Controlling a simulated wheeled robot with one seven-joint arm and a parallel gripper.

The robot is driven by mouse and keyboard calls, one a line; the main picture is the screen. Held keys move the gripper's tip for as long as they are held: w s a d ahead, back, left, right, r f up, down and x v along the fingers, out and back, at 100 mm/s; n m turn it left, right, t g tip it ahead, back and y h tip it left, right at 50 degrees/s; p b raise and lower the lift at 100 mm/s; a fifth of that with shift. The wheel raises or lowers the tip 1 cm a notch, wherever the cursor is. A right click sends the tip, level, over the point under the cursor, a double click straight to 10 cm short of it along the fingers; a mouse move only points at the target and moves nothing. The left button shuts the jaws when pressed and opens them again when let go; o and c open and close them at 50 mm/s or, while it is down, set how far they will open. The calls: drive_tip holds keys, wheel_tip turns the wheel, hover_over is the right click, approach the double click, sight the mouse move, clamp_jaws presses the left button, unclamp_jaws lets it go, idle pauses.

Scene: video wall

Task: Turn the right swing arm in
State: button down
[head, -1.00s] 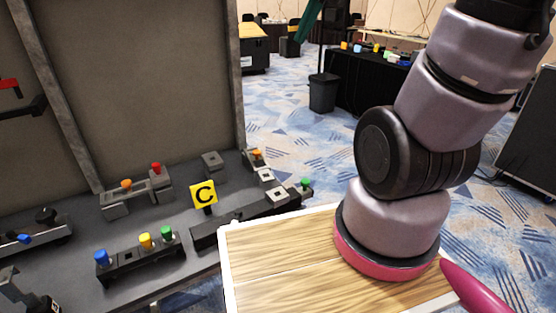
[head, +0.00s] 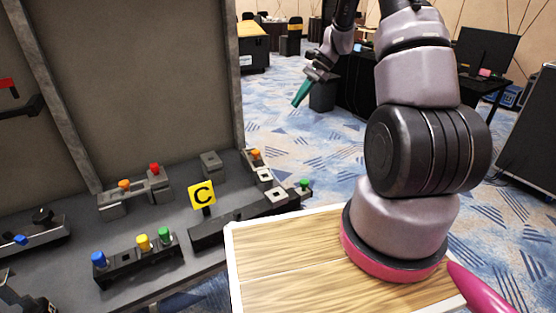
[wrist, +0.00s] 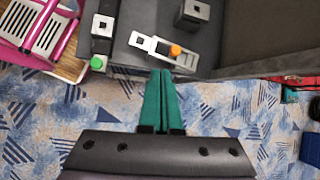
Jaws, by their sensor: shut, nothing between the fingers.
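A light grey bar with an orange knob, which looks like the right swing arm, is at the right end of the dark bench. In the head view its orange knob (head: 255,153) shows near the post. In the wrist view the bar (wrist: 147,43) slants from upper left to lower right, with the knob (wrist: 175,50) on it. My gripper (head: 301,93) has green fingers, shut and empty, pointing down to the left in the air beyond the bench. In the wrist view the fingertips (wrist: 160,73) appear just below the bar; contact cannot be told.
A green knob (head: 304,183) stands at the bench's right corner. A yellow C sign (head: 202,195) and a row of blue, yellow and green knobs (head: 143,242) are on the bench. A grey post (head: 222,75) and panel rise behind. Open carpet (head: 275,125) lies to the right.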

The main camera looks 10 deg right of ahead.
drive_tip(key=w+d+f+m+y, duration=0.1)
drive_tip(key=d+f+m+y, duration=0.1)
drive_tip(key=f, duration=1.4)
drive_tip(key=shift+w+d+m+g, duration=0.35)
drive_tip(key=shift+d+m, duration=0.25)
drive_tip(key=shift+m, duration=0.1)
drive_tip(key=shift+f, duration=0.15)
drive_tip(key=a+r+x, duration=0.2)
drive_tip(key=x, duration=1)
drive_tip(key=shift+s+a+f, duration=0.2)
drive_tip(key=shift+a+f, duration=0.05)
drive_tip(key=shift+a, duration=0.1)
